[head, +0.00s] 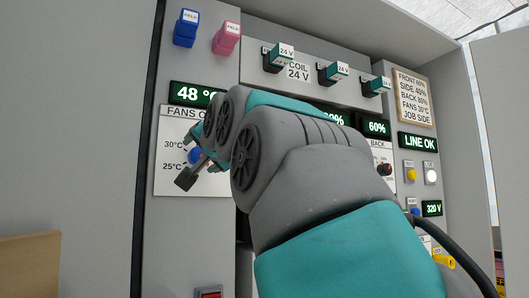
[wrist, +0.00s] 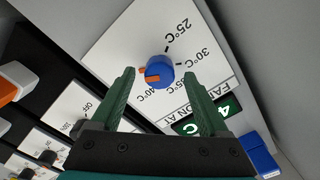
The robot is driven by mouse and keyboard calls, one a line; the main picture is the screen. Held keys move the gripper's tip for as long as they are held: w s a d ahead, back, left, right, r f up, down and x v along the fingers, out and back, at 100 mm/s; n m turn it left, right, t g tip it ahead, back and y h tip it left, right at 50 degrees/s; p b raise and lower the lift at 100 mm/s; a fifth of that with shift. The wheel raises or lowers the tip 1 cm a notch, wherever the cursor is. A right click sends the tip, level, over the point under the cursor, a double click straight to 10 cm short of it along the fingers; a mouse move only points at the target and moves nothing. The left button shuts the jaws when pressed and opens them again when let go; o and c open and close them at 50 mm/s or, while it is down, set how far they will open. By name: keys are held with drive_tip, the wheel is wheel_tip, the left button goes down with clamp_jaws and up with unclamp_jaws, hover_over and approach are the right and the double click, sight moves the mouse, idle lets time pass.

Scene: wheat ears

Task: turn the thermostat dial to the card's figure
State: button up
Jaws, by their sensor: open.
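The thermostat dial is a blue knob with an orange pointer (wrist: 161,69), on a white panel (wrist: 110,45) marked 25°C, 30°C, 35°C and 40°C. In the wrist view the orange pointer lies on the 40°C side. In the head view only part of the blue dial (head: 194,156) shows behind my gripper. My gripper (wrist: 159,80) is open, with its green fingers either side of the dial in the picture; whether they touch it I cannot tell. It also shows in the head view (head: 190,176). The card (head: 412,96) reads FANS 30°C.
A green display (head: 192,93) above the dial panel reads 48 °C. Blue (head: 186,28) and pink (head: 226,38) FIELD blocks sit above it. Other knobs, such as the BACK dial (head: 384,169), stand to the right, partly behind my arm.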

drive_tip(key=shift+x, duration=0.85)
clamp_jaws()
